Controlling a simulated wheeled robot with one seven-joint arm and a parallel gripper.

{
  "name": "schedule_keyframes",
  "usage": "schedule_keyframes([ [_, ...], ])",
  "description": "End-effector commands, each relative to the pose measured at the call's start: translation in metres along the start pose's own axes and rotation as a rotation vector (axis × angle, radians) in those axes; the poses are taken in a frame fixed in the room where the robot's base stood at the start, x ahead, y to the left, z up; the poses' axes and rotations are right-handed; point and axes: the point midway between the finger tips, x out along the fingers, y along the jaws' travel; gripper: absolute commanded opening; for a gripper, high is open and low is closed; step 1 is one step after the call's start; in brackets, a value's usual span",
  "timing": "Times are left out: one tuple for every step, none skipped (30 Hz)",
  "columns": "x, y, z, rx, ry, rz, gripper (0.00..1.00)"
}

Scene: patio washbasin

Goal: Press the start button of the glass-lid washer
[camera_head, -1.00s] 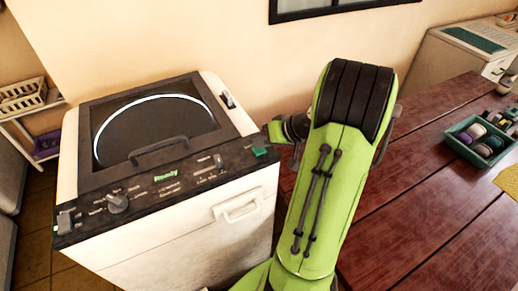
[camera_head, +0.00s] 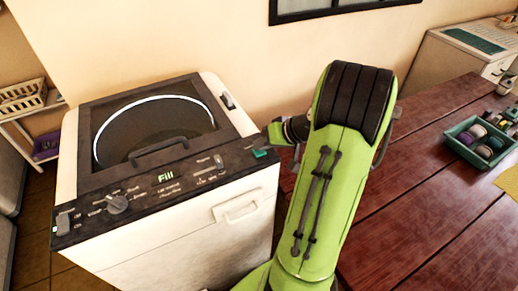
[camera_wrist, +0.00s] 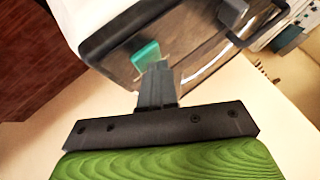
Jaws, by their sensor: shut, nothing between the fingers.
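The glass-lid washer (camera_head: 235,205) stands at the left in the head view, its round-windowed lid (camera_head: 155,122) closed. Its dark control panel has a knob (camera_head: 117,204), a display (camera_head: 166,177) that reads "Fill" in green, and a green start button (camera_head: 260,153) at the panel's right end. In the wrist view the green button (camera_wrist: 146,54) lies just beyond the tips of my gripper (camera_wrist: 157,72). The fingers are shut with nothing between them. The tips are at or very near the button; I cannot tell whether they touch it.
A reddish wooden table (camera_head: 430,150) fills the right side, with a green tray (camera_head: 480,141) of round items on it. A white cabinet (camera_head: 462,52) stands behind. A shelf with a basket (camera_head: 22,96) is at the far left.

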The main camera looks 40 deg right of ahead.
Motion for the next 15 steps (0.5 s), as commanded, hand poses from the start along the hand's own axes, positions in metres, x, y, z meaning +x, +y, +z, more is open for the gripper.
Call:
schedule_keyframes([
  [-0.001, -0.001, -0.001, 0.001, -0.001, 0.001, 0.0],
  [-0.002, -0.002, -0.002, 0.001, -0.001, 0.001, 0.0],
  [-0.004, -0.003, -0.003, 0.001, -0.001, 0.001, 0.0],
  [-0.005, -0.004, -0.004, 0.0, 0.0, 0.001, 0.0],
  [-0.007, -0.005, -0.005, 0.0, 0.0, 0.001, 0.0],
  [-0.009, -0.006, -0.006, 0.0, 0.0, 0.001, 0.0],
  [-0.01, -0.007, -0.008, 0.0, 0.0, 0.001, 0.0],
  [-0.012, -0.008, -0.009, 0.0, 0.0, 0.001, 0.0],
  [-0.013, -0.009, -0.009, 0.0, 0.0, 0.001, 0.0],
  [-0.013, -0.009, -0.01, 0.0, 0.0, 0.001, 0.0],
  [-0.014, -0.01, -0.01, 0.0, 0.0, 0.001, 0.0],
  [-0.013, -0.009, -0.01, 0.0, 0.0, 0.001, 0.0],
  [-0.013, -0.009, -0.01, 0.0, 0.0, 0.001, 0.0],
  [-0.013, -0.009, -0.009, 0.0, 0.0, 0.0, 0.0],
  [-0.013, -0.009, -0.009, 0.0, 0.0, 0.0, 0.0],
])
